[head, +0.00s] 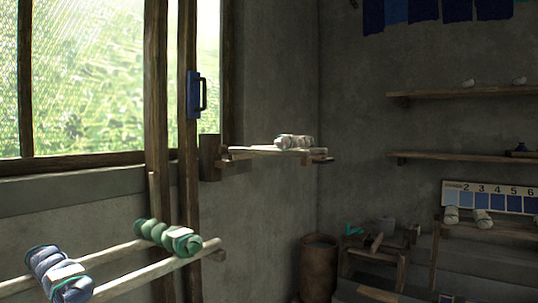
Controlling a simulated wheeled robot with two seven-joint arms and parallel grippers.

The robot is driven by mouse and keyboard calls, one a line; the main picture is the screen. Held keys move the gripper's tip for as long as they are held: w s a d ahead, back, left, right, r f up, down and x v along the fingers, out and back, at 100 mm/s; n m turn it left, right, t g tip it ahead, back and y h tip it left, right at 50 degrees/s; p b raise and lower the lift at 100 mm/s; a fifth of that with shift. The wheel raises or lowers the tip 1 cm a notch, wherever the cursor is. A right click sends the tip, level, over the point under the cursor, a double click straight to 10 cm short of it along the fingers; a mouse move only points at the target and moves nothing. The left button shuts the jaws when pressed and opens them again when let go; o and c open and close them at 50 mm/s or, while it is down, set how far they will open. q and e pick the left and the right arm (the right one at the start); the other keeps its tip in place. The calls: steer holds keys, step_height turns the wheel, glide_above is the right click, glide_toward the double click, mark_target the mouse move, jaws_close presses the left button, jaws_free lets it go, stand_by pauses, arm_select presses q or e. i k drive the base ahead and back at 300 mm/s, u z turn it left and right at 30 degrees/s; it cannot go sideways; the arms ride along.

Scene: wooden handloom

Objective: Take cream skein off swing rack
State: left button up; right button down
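A cream skein (294,141) lies on a small wooden rack (245,150) that juts out to the right near the window's lower right corner. I take this as the swing rack; it looks level, with a dark wooden block (209,157) at its left end. The skein is towards the right part of the rack, and its underside is hidden. Neither of my grippers shows in the head view.
A green skein (165,238) and a blue skein (58,275) lie across two rails (150,277) at lower left. Upright posts (158,100), one with a blue handle (193,95), stand by the window. A barrel (319,265) and wall shelves (450,94) are right.

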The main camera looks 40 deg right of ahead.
mark_target(285, 141)
steer(key=z, duration=1.55)
